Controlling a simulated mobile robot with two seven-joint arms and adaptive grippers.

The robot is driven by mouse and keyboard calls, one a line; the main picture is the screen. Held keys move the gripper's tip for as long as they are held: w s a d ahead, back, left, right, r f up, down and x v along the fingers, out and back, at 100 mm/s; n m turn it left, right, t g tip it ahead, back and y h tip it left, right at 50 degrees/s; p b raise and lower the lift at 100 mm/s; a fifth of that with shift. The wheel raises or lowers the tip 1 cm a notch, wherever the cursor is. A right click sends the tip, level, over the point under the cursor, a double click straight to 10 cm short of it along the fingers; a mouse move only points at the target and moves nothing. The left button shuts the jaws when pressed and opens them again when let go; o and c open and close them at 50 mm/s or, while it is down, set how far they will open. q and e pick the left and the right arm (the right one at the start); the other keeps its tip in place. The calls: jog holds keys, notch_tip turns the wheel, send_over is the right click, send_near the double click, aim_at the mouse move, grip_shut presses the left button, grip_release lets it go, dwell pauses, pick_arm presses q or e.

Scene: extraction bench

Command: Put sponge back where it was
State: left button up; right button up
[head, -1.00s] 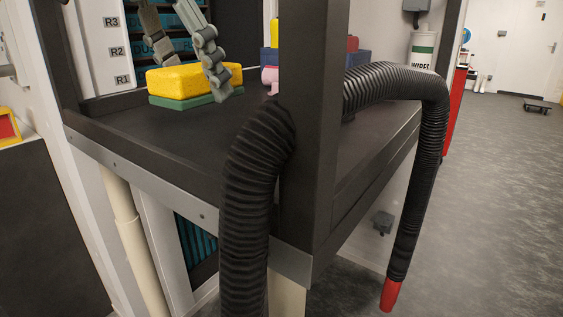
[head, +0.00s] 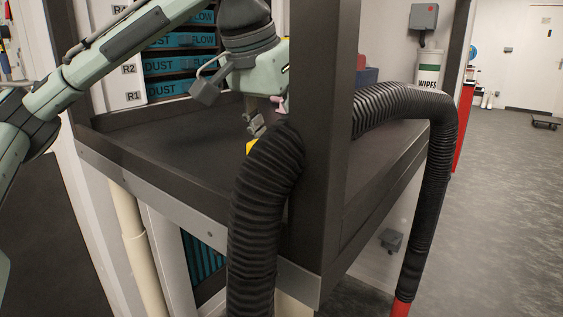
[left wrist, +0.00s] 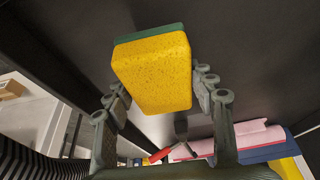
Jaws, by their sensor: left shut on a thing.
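The yellow sponge with a green scrub layer fills the middle of the left wrist view (left wrist: 152,75). My left gripper (left wrist: 160,95) is shut on it, one finger on each side. In the head view only a small yellow part of the sponge (head: 251,147) shows, behind the black hose. My left gripper (head: 257,124) is above it there, partly hidden by the hose and post. I cannot tell whether the sponge touches the dark bench top (head: 165,145). My right gripper is not in view.
A corrugated black hose (head: 262,200) and dark post (head: 318,150) stand in front. A pink item (left wrist: 245,138) lies beside a blue one (left wrist: 275,151), near a red-handled tool (left wrist: 160,155). A wipes canister (head: 429,70) is behind. The bench's left part is clear.

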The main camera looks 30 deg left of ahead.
pick_arm(q)
jog(key=shift+f, duration=1.55)
jog(key=shift+f, duration=0.1)
jog(key=o, duration=1.1)
jog(key=shift+s+r, duration=0.15)
jog(key=shift+r, duration=0.3)
jog(key=v, duration=1.1)
jog(key=shift+r, duration=0.2)
